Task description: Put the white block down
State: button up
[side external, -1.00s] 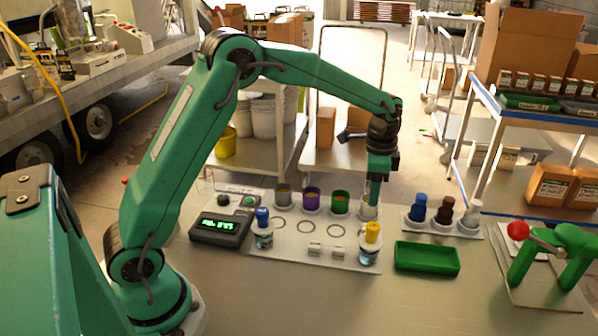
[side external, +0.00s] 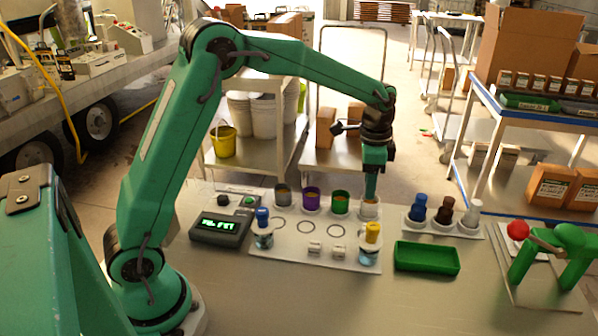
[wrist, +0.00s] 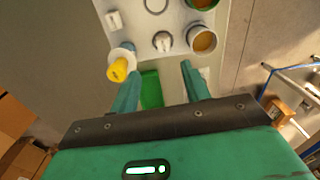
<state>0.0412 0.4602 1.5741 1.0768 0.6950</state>
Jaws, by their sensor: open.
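A white block (wrist: 162,41) stands on a ring mark of the pale board (wrist: 140,32) in the wrist view; in the side view the yellow-capped bottle seems to hide it. My gripper (wrist: 160,70) is open and empty, its two fingers apart, with the block beyond their tips. In the side view my gripper (side external: 371,196) points down in front of the white cup at the right end of the cup row. Two more white blocks (side external: 315,248) (side external: 338,252) lie at the front of the board; one also shows in the wrist view (wrist: 113,21).
The yellow-capped bottle (side external: 372,234) stands at the board's front right corner. Grey, purple, green and white cups (side external: 369,210) line its back. A green tray (side external: 427,258) lies to the right, with a rack of capped bottles (side external: 443,213) behind. A green press (side external: 555,250) stands far right.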

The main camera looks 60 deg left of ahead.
jog(key=s+a+r+n+t, duration=0.1)
jog(key=s+r+n+t, duration=0.25)
jog(key=s+r, duration=0.85)
jog(key=s+f+n+t, duration=0.1)
jog(key=s+n, duration=0.1)
jog(key=s, duration=0.5)
jog(key=s+a+f+n, duration=0.1)
jog(key=s+n, duration=0.2)
jog(key=s, duration=0.5)
jog(key=shift+s+f+t, duration=0.3)
jog(key=shift+t, duration=0.05)
jog(key=shift+o, duration=0.5)
jog(key=shift+w+a, duration=0.1)
jog(key=shift+a, duration=0.05)
